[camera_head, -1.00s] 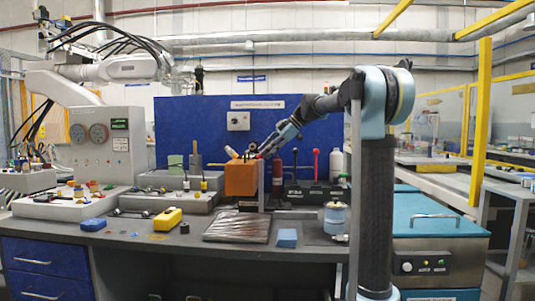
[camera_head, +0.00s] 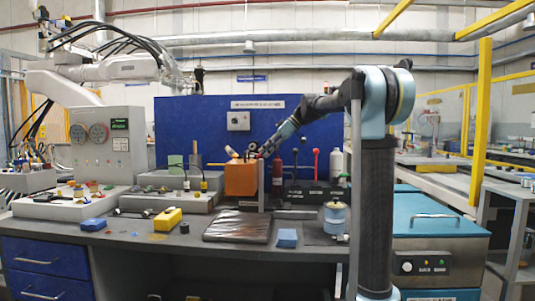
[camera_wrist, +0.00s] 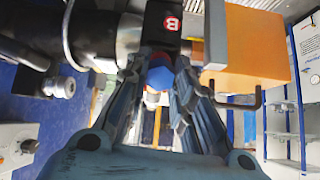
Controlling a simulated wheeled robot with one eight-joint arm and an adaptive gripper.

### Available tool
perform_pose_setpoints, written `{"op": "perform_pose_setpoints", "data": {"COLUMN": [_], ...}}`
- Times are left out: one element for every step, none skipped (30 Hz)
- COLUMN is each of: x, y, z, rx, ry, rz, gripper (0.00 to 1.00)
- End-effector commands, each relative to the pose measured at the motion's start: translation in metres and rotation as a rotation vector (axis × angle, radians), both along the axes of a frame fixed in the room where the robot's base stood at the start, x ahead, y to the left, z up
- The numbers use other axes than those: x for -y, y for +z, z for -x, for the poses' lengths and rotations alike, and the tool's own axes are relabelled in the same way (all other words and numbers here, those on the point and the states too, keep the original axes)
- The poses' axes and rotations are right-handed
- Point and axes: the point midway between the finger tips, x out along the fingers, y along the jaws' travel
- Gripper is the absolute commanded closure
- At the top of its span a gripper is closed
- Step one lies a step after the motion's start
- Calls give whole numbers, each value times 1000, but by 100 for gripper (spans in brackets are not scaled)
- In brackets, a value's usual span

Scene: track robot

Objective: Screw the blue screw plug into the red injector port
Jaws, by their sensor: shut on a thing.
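My gripper (camera_wrist: 161,64) reaches up in the wrist view with its two fingers shut around a small blue piece, which I take for the blue screw plug (camera_wrist: 159,77). The fingers cover much of it, and its threaded end is hidden. A black block with a red round mark "B" (camera_wrist: 171,23) lies just beyond the fingertips. I cannot clearly pick out the red injector port, nor tell whether the plug touches it. In the head view my gripper (camera_head: 256,153) is by the top right of the orange box (camera_head: 240,180), too small there to show the plug.
The orange box also shows in the wrist view (camera_wrist: 258,50), close right of the fingers. A dark cylinder with a metal collar (camera_wrist: 93,38) is close on the left. On the bench, a red bottle (camera_head: 277,172) and black lever unit (camera_head: 308,195) stand right of the box.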

Motion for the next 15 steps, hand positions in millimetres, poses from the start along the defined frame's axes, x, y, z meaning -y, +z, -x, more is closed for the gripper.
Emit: {"op": "perform_pose_setpoints", "data": {"x": [0,0,0,0,0,0,0,0,0,0,0,0,0,0,0], "y": [0,0,0,0,0,0,0,0,0,0,0,0,0,0,0], "z": [0,0,0,0,0,0,0,0,0,0,0,0,0,0,0], "rx": [-33,-55,-85,-107,-129,-158,-180,-201,-232,-254,-276,-305,-327,-348,-377], "ry": [-33,-55,-85,-107,-129,-158,-180,-202,-232,-254,-276,-305,-327,-349,-378], "rz": [-1,-2,-3,-4,-4,-5,-6,-7,-8,-8,-9,-10,-11,-12,-12], "gripper": [100,100,100,100,100,100,100,100,100,100,100,100,100,100,100]}}
